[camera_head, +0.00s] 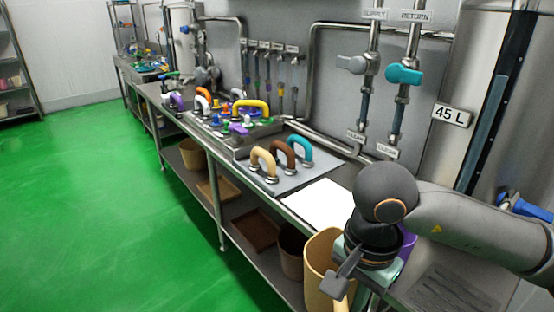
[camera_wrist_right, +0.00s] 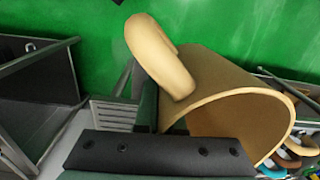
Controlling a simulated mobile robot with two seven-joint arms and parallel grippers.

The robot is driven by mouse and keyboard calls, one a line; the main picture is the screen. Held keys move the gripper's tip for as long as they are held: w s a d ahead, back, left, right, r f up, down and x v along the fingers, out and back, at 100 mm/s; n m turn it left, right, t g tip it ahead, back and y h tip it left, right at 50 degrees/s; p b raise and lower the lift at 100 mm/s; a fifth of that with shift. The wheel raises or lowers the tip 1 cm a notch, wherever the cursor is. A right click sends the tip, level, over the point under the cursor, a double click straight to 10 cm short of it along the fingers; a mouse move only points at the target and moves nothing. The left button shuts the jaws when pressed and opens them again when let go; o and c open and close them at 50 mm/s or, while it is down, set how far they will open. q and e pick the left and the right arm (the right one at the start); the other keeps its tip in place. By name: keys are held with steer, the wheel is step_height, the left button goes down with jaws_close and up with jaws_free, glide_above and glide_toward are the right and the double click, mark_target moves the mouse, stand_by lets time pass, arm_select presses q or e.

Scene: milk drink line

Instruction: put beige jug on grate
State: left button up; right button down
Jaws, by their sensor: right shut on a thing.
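The beige jug (camera_head: 322,265) is at the bottom of the head view, at the front edge of the counter. My right gripper (camera_head: 343,278) is shut on it, partly hidden by my dark wrist. In the right wrist view the jug (camera_wrist_right: 228,85) shows its open mouth toward the lower right, and its thick handle (camera_wrist_right: 160,55) sits close to my finger. I cannot tell exactly which part is clamped. The grate (camera_head: 455,290) is a ribbed grey surface at the lower right, apart from the jug. My left gripper is out of view.
A white sheet (camera_head: 322,203) lies on the counter left of my wrist. A purple object (camera_head: 406,242) is partly hidden behind my wrist. Pipes and valves (camera_head: 404,75) line the wall.

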steer(key=w+d+f+n+p, duration=0.1)
steer(key=d+f+n+p, duration=0.1)
steer(key=d+n, duration=0.6)
steer(key=shift+w+d+f+n+y+p, duration=0.15)
steer(key=shift+f+n+y+p, duration=0.15)
steer(key=shift+f+n, duration=0.5)
steer(key=shift+r, duration=0.1)
steer(key=shift+w, duration=0.1)
